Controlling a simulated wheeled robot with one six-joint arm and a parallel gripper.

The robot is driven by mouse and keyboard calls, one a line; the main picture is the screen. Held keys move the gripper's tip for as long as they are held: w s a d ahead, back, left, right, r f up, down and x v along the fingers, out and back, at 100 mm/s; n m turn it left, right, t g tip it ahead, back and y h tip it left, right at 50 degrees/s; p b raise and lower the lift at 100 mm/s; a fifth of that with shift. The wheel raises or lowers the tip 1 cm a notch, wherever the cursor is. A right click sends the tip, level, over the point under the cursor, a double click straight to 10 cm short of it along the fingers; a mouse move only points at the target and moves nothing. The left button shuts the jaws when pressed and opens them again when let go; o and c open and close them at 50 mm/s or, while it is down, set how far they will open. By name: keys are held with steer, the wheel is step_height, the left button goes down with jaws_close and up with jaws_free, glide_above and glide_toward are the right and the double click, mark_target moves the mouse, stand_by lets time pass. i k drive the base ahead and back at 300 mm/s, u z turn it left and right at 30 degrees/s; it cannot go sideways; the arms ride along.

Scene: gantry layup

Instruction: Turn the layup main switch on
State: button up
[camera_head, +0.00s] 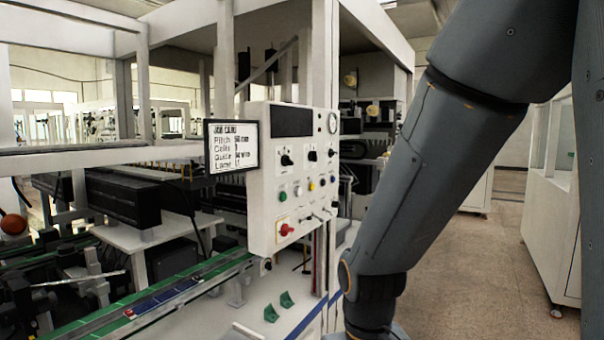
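A white control panel (264,190) stands upright on the machine in the middle of the view. A red rotary switch (287,229) on a pale yellowish plate sits low on its front, at the lower left. It looks like the main switch, but its label is too small to read and I cannot tell which way it is turned. My gripper is not in view.
A small screen (234,146) with text is fixed left of the panel. A green-edged conveyor (165,292) runs along the lower left. Two green brackets (271,313) sit on the white bench below the panel. A white cabinet (552,200) stands far right, with open floor (470,265) between.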

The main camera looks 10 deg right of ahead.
mark_target(286, 229)
steer(key=z, duration=1.95)
steer(key=i, duration=0.35)
steer(key=u, duration=3.3)
